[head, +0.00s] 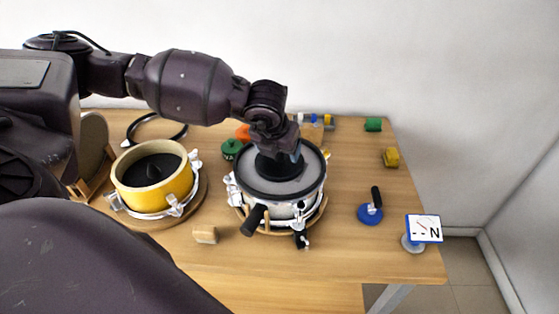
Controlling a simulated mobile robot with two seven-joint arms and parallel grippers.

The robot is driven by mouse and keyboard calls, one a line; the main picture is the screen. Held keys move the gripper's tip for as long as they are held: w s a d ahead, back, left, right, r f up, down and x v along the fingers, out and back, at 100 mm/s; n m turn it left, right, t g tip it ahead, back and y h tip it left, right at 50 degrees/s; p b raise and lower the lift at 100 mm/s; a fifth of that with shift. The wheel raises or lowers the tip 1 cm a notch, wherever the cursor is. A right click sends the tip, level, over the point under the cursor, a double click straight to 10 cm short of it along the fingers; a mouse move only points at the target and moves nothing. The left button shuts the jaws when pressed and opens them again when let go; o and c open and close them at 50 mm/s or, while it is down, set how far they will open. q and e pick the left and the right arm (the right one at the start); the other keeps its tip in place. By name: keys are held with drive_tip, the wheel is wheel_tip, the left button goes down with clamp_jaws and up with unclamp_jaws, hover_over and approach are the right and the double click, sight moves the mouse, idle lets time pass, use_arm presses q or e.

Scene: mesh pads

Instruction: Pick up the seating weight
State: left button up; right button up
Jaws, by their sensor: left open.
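A steel vessel (272,210) with clamps stands on the table, topped by a black ring and a grey round pad (312,170). A black, round-based piece that looks like the seating weight (279,168) sits at the middle of that pad. My left gripper (281,153) is directly above this piece, pointing down and open. The wrist hides the fingertips and the top of the piece, so I cannot tell whether they touch. A yellow vessel (152,197) stands to the left, with a dark round piece (152,168) inside it. My right gripper is not in view.
A black ring (157,129) lies behind the yellow vessel. A wooden block (205,234) is in front, and a blue tool with black handle (370,213) is at right. An "N" sign (424,229) stands at the table's right edge.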

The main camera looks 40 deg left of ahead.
use_arm(q)
clamp_jaws()
idle(0.3)
